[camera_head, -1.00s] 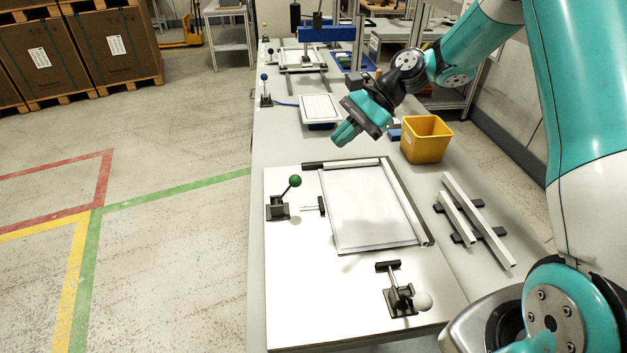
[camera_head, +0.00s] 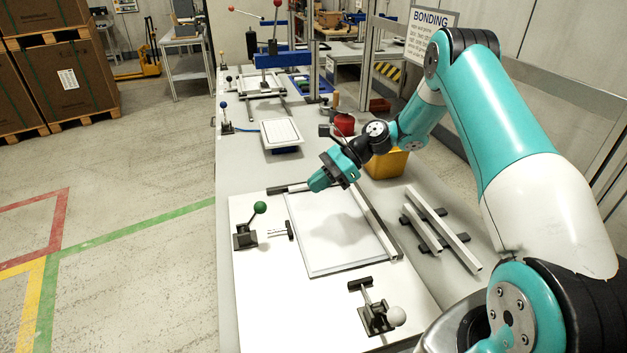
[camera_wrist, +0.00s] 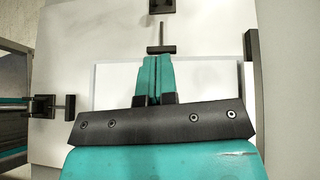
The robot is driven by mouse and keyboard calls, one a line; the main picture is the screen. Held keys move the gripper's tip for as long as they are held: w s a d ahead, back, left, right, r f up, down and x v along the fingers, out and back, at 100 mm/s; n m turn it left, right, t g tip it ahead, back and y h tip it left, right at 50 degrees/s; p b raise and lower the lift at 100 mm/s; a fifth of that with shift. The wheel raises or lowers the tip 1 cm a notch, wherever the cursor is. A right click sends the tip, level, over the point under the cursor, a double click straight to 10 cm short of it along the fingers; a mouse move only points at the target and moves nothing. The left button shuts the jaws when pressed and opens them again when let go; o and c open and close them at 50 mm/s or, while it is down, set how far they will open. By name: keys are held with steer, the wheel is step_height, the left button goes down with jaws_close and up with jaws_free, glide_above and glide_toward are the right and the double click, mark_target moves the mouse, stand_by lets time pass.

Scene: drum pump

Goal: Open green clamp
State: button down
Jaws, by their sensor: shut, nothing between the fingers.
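The green clamp, a dark toggle clamp with a green ball knob (camera_head: 260,207), stands at the left side of the white board. Its handle leans up and right, and its bar (camera_head: 290,230) lies by the left edge of the light panel (camera_head: 340,240). My gripper (camera_head: 314,182) is shut and empty above the panel's far end, apart from the clamp. In the wrist view the shut teal fingers (camera_wrist: 153,75) point toward the green clamp's bar (camera_wrist: 161,49), with part of its base (camera_wrist: 161,6) at the top edge. The knob is outside that view.
A second clamp with a white knob (camera_head: 397,316) stands at the board's near end; it also shows in the wrist view (camera_wrist: 42,106). A yellow bin (camera_head: 388,163) is behind my arm. Metal bars (camera_head: 442,228) lie to the right. The space above the green knob looks clear.

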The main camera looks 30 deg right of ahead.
steer(key=p, duration=0.2)
glide_toward(253, 217)
steer(key=f, duration=0.1)
steer(key=d+f, duration=0.1)
steer(key=f, duration=0.1)
steer(key=shift+w+a+r+p, duration=0.15)
steer(key=shift+a+p, duration=0.25)
steer(key=shift+a, duration=0.4)
steer(key=shift+w+a+r+p, duration=0.15)
steer(key=shift+a+p, duration=0.25)
steer(key=shift+a, duration=0.45)
steer(key=shift+s+r, duration=0.1)
steer(key=shift+r, duration=0.1)
steer(key=shift+a+r+h+p, duration=0.2)
steer(key=shift+h+p, duration=0.2)
steer(key=shift+p, duration=0.05)
